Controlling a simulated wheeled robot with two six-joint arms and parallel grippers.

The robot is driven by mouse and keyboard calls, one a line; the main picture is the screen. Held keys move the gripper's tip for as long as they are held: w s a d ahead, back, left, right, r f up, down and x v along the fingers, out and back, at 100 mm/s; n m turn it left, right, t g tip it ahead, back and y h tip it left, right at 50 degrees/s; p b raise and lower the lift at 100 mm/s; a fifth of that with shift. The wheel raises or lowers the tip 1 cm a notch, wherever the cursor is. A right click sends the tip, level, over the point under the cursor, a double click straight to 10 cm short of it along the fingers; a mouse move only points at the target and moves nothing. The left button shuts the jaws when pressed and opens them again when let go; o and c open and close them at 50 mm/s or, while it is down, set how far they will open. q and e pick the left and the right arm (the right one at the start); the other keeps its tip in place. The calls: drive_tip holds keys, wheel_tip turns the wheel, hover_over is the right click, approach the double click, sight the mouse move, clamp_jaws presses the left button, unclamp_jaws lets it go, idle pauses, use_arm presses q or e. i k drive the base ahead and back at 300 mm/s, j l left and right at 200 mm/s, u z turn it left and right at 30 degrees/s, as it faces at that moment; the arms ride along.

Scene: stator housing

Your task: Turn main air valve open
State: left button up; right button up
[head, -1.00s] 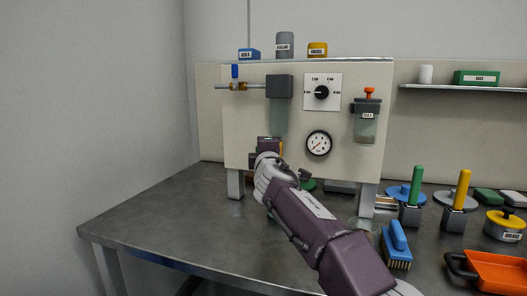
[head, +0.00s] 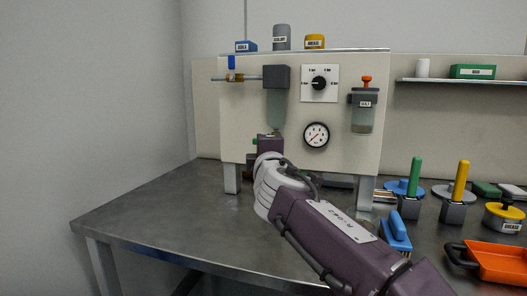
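The main air valve has a blue lever handle (head: 232,63) standing upright, across a horizontal brass and metal pipe (head: 240,78) at the panel's upper left. The pipe runs right into a dark grey filter block (head: 276,77) with a translucent bowl under it. An arm comes in from the lower right. I take it as my right, and its gripper (head: 268,141) is in front of the panel, below the bowl and below and right of the handle, apart from it. Its fingers are hidden by its own body. My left gripper is not in view.
The panel (head: 345,150) also bears a rotary knob (head: 319,83), a gauge (head: 316,135) and a lubricator (head: 364,107) with a red top. A brush (head: 396,232), handled tools and an orange tray (head: 495,262) stand at the right. The bench's left part (head: 160,215) is clear.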

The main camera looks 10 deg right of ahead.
sight(232, 66)
drive_tip(key=k, duration=1)
